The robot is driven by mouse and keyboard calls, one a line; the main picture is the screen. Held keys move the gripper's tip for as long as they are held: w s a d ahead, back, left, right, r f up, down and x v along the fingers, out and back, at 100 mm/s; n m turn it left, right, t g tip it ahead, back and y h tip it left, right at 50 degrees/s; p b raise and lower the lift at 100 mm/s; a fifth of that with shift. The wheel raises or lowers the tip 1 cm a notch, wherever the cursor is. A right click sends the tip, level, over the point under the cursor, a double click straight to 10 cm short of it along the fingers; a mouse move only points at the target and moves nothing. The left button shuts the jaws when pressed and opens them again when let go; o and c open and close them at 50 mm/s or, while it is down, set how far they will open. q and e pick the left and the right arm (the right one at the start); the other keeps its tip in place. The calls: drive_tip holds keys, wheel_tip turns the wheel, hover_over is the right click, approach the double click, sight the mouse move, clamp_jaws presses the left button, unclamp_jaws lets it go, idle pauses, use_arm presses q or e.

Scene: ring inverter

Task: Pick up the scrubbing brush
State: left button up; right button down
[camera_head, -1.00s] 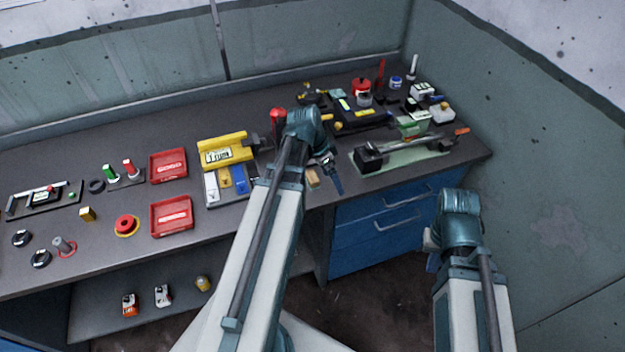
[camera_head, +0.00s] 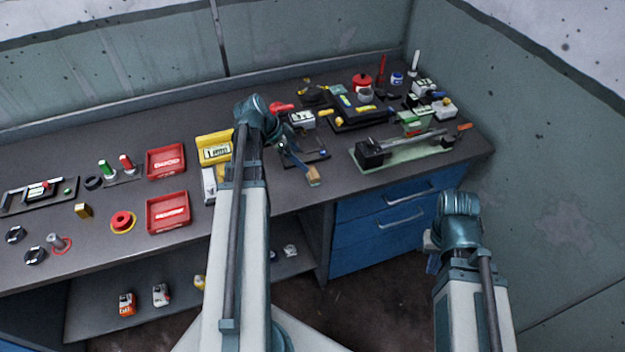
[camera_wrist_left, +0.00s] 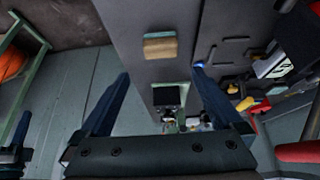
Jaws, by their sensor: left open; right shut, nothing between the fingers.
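The scrubbing brush appears to be the small tan wooden block (camera_head: 312,176) near the front edge of the workbench. In the left wrist view the tan block (camera_wrist_left: 160,47) lies on the grey top, beyond and between the fingertips. My left gripper (camera_head: 298,157) is open and empty, close to the block on its left and back side. In the left wrist view its two blue fingers (camera_wrist_left: 160,88) are spread apart, clear of the block. My right gripper (camera_head: 432,262) hangs low in front of the blue drawers, shut, partly hidden by its own wrist.
A green mat with a black vise-like tool (camera_head: 372,155) lies right of the block. A dark toolbox (camera_head: 357,114) and small items crowd the back right. Red trays (camera_head: 168,212) and a yellow holder (camera_head: 214,148) stand left. The bench front edge is close to the block.

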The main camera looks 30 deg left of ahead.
sight(312, 172)
use_arm(q)
drive_tip(key=b+x, duration=0.3)
drive_tip(key=x, duration=0.2)
drive_tip(key=shift+s+a, duration=0.1)
drive_tip(key=shift+a, duration=0.1)
drive_tip(key=shift+d+f+b, duration=0.15)
drive_tip(key=shift+f+b, duration=0.15)
drive_tip(key=shift+b, duration=0.1)
drive_tip(key=shift+d, duration=0.1)
drive_tip(key=b+x, duration=0.4)
drive_tip(key=shift+f, duration=0.45)
drive_tip(key=shift+w+f+b, duration=0.2)
drive_tip(key=shift+w+b, duration=0.15)
drive_tip(key=shift+r, duration=0.1)
